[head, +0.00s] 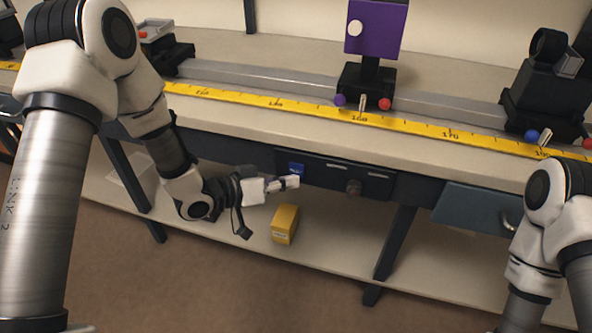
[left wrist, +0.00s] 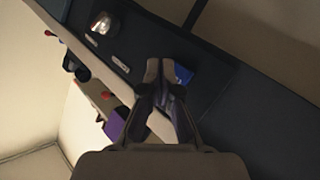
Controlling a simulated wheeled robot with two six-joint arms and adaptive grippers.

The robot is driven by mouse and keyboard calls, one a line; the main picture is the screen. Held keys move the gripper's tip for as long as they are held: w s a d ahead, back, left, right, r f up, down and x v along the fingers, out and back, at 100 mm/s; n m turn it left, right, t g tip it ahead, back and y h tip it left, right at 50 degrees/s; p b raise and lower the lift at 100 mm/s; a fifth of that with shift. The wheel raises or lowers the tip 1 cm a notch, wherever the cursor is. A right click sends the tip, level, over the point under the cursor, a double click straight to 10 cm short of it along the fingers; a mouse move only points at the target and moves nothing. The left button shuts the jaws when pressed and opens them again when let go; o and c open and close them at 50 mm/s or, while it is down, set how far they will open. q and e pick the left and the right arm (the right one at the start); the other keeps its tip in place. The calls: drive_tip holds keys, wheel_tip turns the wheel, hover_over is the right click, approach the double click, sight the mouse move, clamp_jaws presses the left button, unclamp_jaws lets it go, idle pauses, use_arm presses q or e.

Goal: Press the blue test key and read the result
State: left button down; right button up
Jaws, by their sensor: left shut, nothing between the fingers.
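The blue test key (head: 296,169) is on the left end of a dark panel (head: 325,177) under the bench's front edge. My left gripper (head: 292,182) is shut and empty, its fingertips just below and in front of the key. In the left wrist view the blue key (left wrist: 183,74) lies right beside the closed fingertips (left wrist: 160,70). I cannot tell whether they touch it. No readable result shows on the panel. My right arm is at the right edge, but its gripper is out of view.
The panel also has a round knob (head: 353,187) and pale label strips. A yellow box (head: 285,224) stands on the lower shelf. A yellow ruler (head: 300,105) and a rail with a purple plate (head: 374,28) are on the bench. A blue drawer (head: 480,210) is at right.

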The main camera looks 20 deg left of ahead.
use_arm(q)
drive_tip(key=shift+w, duration=0.15)
drive_tip(key=shift+w+r, duration=0.1)
drive_tip(key=shift+w, duration=0.2)
drive_tip(key=shift+w+p, duration=0.35)
drive_tip(key=shift+w, duration=0.05)
idle(0.7)
drive_tip(key=shift+s, duration=0.85)
